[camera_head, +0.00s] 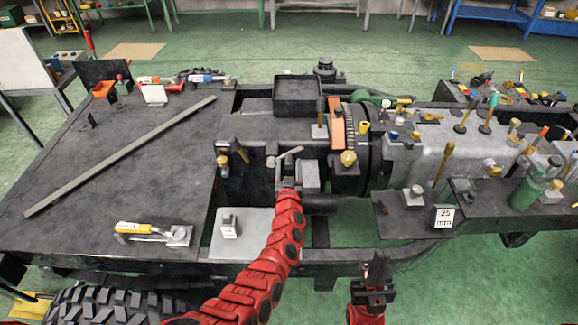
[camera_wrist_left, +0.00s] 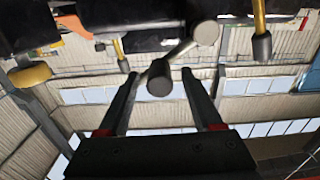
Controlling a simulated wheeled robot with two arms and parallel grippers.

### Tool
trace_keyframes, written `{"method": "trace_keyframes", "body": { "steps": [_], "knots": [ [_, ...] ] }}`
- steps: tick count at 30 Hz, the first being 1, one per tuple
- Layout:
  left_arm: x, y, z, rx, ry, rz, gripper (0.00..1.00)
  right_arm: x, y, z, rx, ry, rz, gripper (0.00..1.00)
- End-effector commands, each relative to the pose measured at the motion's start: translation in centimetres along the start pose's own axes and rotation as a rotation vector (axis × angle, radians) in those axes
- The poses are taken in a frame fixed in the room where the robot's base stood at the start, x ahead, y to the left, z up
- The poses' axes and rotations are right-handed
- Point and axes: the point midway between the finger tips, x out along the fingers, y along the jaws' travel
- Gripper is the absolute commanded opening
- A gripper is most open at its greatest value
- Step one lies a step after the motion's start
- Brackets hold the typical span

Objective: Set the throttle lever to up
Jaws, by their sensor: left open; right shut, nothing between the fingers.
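A grey lever (camera_head: 291,152) with a short round bar sits on the dark machinery in the middle of the head view; I see no label naming it as the throttle lever. In the left wrist view its grey cylinder end (camera_wrist_left: 160,82) shows between the fingers, and a thin rod leads to a pale round end (camera_wrist_left: 207,33). My left gripper (camera_head: 285,168) is open around the cylinder end, with gaps on both sides. My right gripper (camera_head: 374,272) is shut and empty, low at the front. The lever's pivot is partly hidden.
A grey block (camera_head: 309,175) is close beside the left fingers. A long bar (camera_head: 120,155) lies on the wide dark plate at left.

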Motion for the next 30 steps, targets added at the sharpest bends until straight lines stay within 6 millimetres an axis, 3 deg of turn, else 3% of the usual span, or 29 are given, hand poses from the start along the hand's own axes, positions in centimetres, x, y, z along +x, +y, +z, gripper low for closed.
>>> {"method": "trace_keyframes", "body": {
  "steps": [5,16,30],
  "knots": [
    [-0.03,0.01,0.04,0.0,0.0,0.0,0.67,0.0,0.0,0.0,0.0,0.0,0.0,0.0],
    [-0.04,0.01,0.04,0.0,0.0,0.0,0.02,0.0,0.0,0.0,0.0,0.0,0.0,0.0],
    [-0.05,0.01,0.04,0.0,0.0,0.0,0.0,0.0,0.0,0.0,0.0,0.0,0.0,0.0]
  ]
}}
